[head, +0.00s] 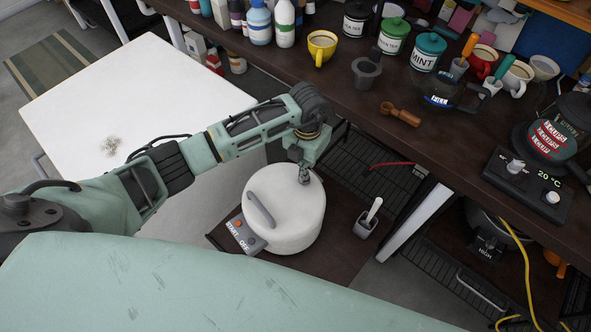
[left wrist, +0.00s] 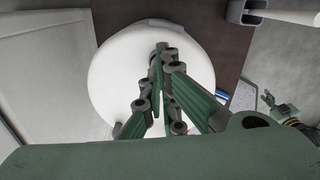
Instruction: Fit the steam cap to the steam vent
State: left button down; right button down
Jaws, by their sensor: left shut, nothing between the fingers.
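A round white cooker (head: 285,215) with a grey lid handle (head: 261,210) stands on the low dark shelf. My left gripper (head: 303,178) is shut and empty, at the far right edge of the cooker's lid. In the left wrist view the shut fingers (left wrist: 160,50) are in front of the white lid (left wrist: 115,70). I cannot tell whether they touch it. I cannot make out the steam vent or the steam cap; the gripper hides part of the lid. My right gripper (left wrist: 268,99) appears small at the right of the left wrist view, its jaws unclear.
A base with START and OFF buttons (head: 243,232) sits at the cooker's front left. A small grey holder (head: 366,223) stands to its right. The dark counter (head: 345,95) with mugs and jars overhangs behind. A white table (head: 150,90) is at left.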

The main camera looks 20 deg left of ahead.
pick_arm(q)
jog(key=shift+r+p, duration=1.55)
jog(key=shift+r, duration=0.5)
jog(key=shift+f, duration=0.1)
